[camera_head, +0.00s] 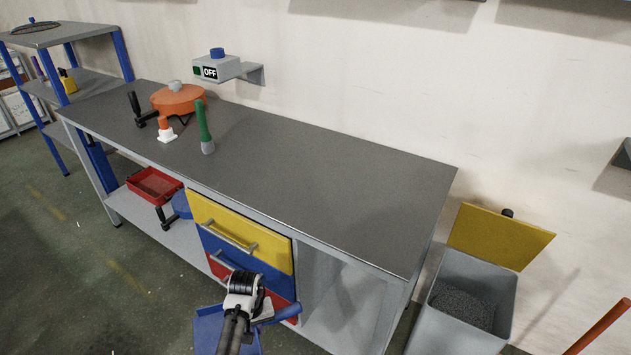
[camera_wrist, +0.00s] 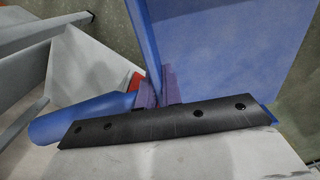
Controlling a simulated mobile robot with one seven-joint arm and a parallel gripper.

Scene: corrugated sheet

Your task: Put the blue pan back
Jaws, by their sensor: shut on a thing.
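The blue pan (camera_head: 207,335), shaped like a dustpan, has a flat body and a round blue handle (camera_head: 283,314). It hangs off the floor at the bottom of the head view, in front of the drawers. My gripper (camera_head: 257,318) is shut on it. In the wrist view, the fingers (camera_wrist: 158,90) close on it between the broad blue pan body (camera_wrist: 225,50) and the handle (camera_wrist: 75,119). My wrist hides part of the pan in the head view.
The workbench (camera_head: 320,185) carries an orange pot (camera_head: 178,99) and a green-handled tool (camera_head: 203,125). Below are yellow, blue and red drawers (camera_head: 240,232), a red tray (camera_head: 154,185) and another blue item (camera_head: 182,205). A grey bin (camera_head: 460,335) stands right. The bench's right half is clear.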

